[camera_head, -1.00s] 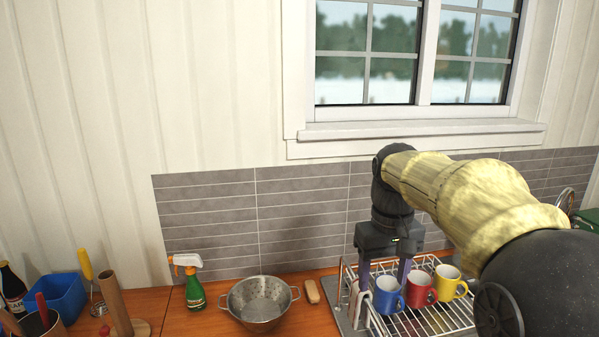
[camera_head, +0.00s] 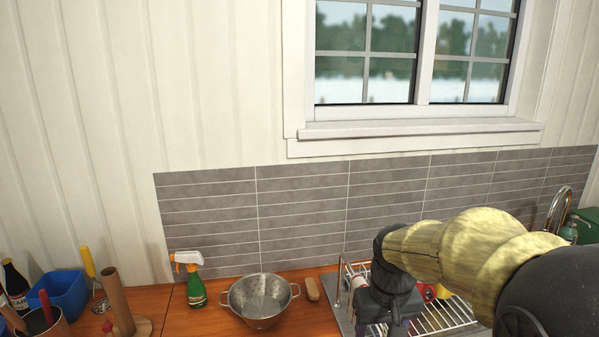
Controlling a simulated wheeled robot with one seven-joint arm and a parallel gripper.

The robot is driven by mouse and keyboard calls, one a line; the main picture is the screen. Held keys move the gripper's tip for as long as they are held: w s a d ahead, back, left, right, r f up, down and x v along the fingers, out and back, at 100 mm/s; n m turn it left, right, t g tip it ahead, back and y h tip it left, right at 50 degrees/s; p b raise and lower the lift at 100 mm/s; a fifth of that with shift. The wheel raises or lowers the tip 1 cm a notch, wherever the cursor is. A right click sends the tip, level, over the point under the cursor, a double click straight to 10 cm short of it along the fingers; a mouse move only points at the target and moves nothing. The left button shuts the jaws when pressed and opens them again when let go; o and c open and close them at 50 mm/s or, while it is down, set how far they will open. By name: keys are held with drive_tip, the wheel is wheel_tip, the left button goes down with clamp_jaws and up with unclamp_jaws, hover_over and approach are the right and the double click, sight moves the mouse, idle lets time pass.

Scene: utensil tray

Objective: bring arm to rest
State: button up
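My gripper (camera_head: 382,328) points down in front of the dish rack, low in the picture. Its two fingers show only in part, set apart, so it looks open; the bottom edge cuts off their tips. I see nothing held between them. The dish rack (camera_head: 450,318) is partly covered by my arm. A red mug (camera_head: 428,291) and a yellow mug (camera_head: 444,292) show only in slivers behind my arm. The blue mug is hidden.
A colander (camera_head: 259,302), a brown brush-like block (camera_head: 312,289) and a spray bottle (camera_head: 194,286) stand left of the rack. A blue bin (camera_head: 65,293), a dark bottle (camera_head: 14,280) and a wooden holder (camera_head: 118,300) are further left. A tap (camera_head: 561,205) is at right.

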drive_tip(key=s+f+m+t, duration=0.1)
drive_tip(key=s+f, duration=0.7)
drive_tip(key=f, duration=0.1)
drive_tip(key=shift+f, duration=0.25)
drive_tip(key=shift+c, duration=0.4)
idle(1.0)
drive_tip(key=c, duration=0.3)
drive_tip(key=shift+c, duration=0.7)
